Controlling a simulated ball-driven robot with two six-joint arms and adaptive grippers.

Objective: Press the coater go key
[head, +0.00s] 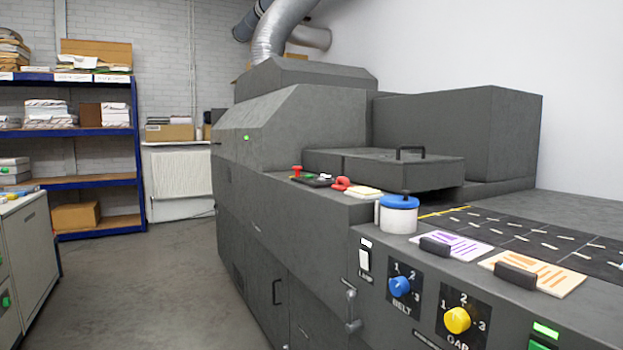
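The coater (290,240) is the large dark grey machine from the middle to the right. Its front panel has a white lamp switch (364,259), a blue belt knob (400,287) and a yellow gap knob (457,320). At the bottom right a green key (539,346) is cut by the picture edge, under a lit green indicator (546,330). No label on this key is visible, so I cannot tell whether it is the go key. Neither of my grippers is in view.
A white pot with a blue lid (398,214), a purple-marked card (455,245) and an orange-marked card (532,272) are on the coater's ledge. A red button (297,171) stands further back. Floor (140,290) is clear at left, between a grey cabinet (24,255) and the coater.

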